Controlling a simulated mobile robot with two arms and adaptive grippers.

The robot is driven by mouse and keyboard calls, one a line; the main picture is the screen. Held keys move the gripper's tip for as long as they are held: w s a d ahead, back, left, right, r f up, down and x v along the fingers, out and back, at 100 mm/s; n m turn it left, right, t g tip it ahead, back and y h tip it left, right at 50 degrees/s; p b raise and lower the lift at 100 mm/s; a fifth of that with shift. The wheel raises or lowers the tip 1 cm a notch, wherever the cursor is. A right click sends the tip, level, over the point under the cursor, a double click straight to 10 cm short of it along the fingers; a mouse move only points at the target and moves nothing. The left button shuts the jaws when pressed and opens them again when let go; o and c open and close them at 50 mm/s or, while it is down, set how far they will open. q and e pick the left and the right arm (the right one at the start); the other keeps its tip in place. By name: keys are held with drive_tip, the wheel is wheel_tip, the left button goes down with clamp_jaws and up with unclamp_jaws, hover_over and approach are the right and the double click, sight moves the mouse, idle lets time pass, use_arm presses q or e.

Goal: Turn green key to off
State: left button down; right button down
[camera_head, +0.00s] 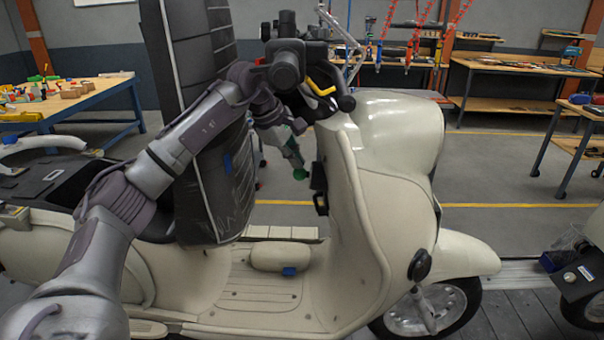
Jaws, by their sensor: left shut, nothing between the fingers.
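The green key (300,174) is a small green spot beside the inner side of the cream scooter's front shield (350,190), just left of a dark fitting (319,177). My left arm comes in from the left and reaches over the scooter. My left gripper (295,160) points down, with its tips just above the key and shut with nothing seen between them. I cannot tell whether the tips touch the key. The key's turn position is too small to read. My right gripper is not in view.
The scooter's handlebar (338,98) is above and right of the gripper. A tall black padded panel (212,190) stands close on the left. The scooter's footboard (258,292) lies below. A blue table (75,105) and workbenches (520,68) stand behind, across open floor.

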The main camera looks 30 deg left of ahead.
use_arm(q)
drive_tip(key=shift+w+a+f, duration=0.15)
drive_tip(key=shift+a+f, duration=0.05)
drive_tip(key=shift+f, duration=0.65)
idle(1.8)
drive_tip(key=shift+r, duration=0.15)
drive_tip(key=shift+a+r+p, duration=0.15)
drive_tip(key=shift+r+p, duration=0.25)
drive_tip(key=shift+r, duration=0.3)
drive_tip(key=d+p+v, duration=0.1)
drive_tip(key=p+v, duration=0.3)
drive_tip(key=v, duration=0.3)
drive_tip(key=shift+s+a+r, duration=0.25)
drive_tip(key=shift+s+a, duration=0.05)
drive_tip(key=shift+s, duration=0.05)
idle(0.5)
